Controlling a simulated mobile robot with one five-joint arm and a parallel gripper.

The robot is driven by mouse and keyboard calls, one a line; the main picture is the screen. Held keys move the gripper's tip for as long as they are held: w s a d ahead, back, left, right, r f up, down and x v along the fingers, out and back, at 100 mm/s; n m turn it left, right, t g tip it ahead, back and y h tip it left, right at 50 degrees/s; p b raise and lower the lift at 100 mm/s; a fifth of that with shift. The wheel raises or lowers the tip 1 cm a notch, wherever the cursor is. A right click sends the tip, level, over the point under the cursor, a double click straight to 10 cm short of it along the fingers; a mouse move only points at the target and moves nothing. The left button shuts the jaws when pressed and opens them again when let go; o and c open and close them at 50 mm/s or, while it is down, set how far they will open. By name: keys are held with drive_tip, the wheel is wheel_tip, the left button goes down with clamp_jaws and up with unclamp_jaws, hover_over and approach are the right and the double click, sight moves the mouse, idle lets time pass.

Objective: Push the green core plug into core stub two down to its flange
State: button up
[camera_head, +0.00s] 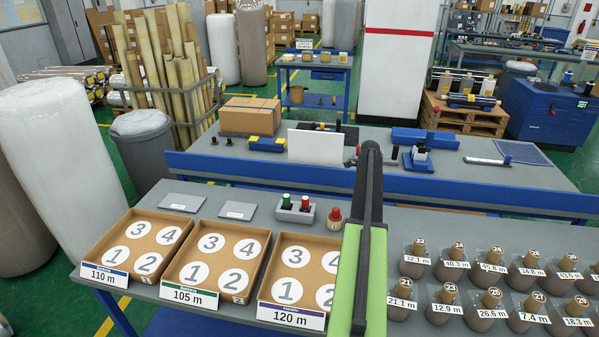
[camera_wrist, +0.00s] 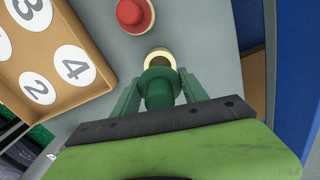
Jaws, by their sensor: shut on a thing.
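In the wrist view my gripper (camera_wrist: 157,82) is shut on a green core plug (camera_wrist: 160,92). The plug is a round green piece between the two green fingers. A cream ring with a dark hole, a core stub (camera_wrist: 159,53), shows just beyond the plug, which overlaps its near rim. I cannot tell whether the plug touches or enters it. Another stub beside it holds a red plug (camera_wrist: 132,12); this red-topped stub also shows in the head view (camera_head: 334,217). In the head view my arm hides the gripper, the held plug and the stub beyond it.
A grey holder (camera_head: 294,214) carries another green plug (camera_head: 286,200) and a red plug (camera_head: 305,203). The 120 m tray (camera_head: 270,285) lies close to my gripper's left. Several labelled wrapped rolls (camera_head: 445,306) stand right of my arm. A blue rail (camera_head: 262,181) runs behind.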

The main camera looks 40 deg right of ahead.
drive_tip(key=shift+f+b, duration=1.75)
drive_tip(key=shift+f, duration=0.15)
drive_tip(key=shift+s+f+b, duration=0.1)
drive_tip(key=shift+f+b, duration=0.8)
drive_tip(key=o, duration=1.4)
drive_tip(key=shift+r, duration=0.1)
wheel_tip(320, 180, up, 18)
drive_tip(key=p, duration=1.7)
drive_tip(key=shift+f+p, duration=0.2)
drive_tip(key=shift+p, duration=0.2)
drive_tip(key=shift+f, duration=0.1)
